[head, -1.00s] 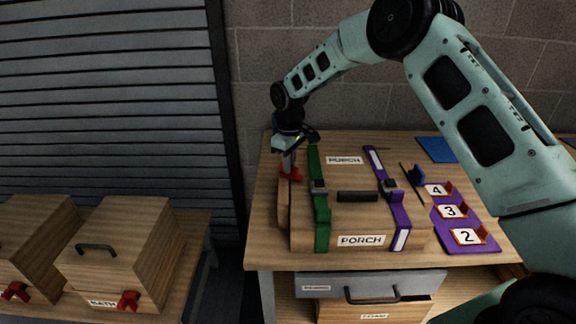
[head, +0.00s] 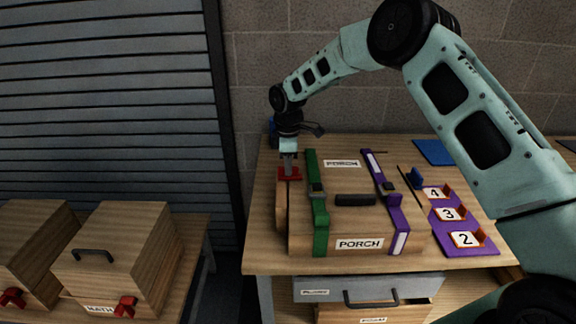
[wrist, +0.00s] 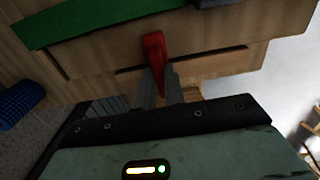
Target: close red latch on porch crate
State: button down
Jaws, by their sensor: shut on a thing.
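The porch crate (head: 300,236) is a wooden box on the table, with PORCH labels, a dark handle and its lid down. A green strap (head: 319,218) and a purple strap (head: 396,210) run over it. The red latch (head: 290,174) is at the crate's left side near the back; it also shows as a red lever in the wrist view (wrist: 154,50). My gripper (head: 288,165) points down at the latch, and its fingers (wrist: 158,85) are shut on it. The fingers hide the latch's lower part in the wrist view.
A purple board (head: 470,246) with numbered red-edged holders lies right of the crate. A blue mat (head: 435,152) lies at the back. Another crate (head: 120,250) with red latches stands on a lower bench at left. A grey drawer (head: 325,288) is under the table.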

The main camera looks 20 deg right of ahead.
jog(key=shift+w+r, duration=0.1)
jog(key=shift+r, duration=0.05)
jog(key=c, duration=1.5)
grip_release()
notch_tip(320, 180, up, 17)
jog(key=b, duration=0.3)
jog(key=shift+r+b, duration=0.15)
jog(key=shift+b, duration=0.25)
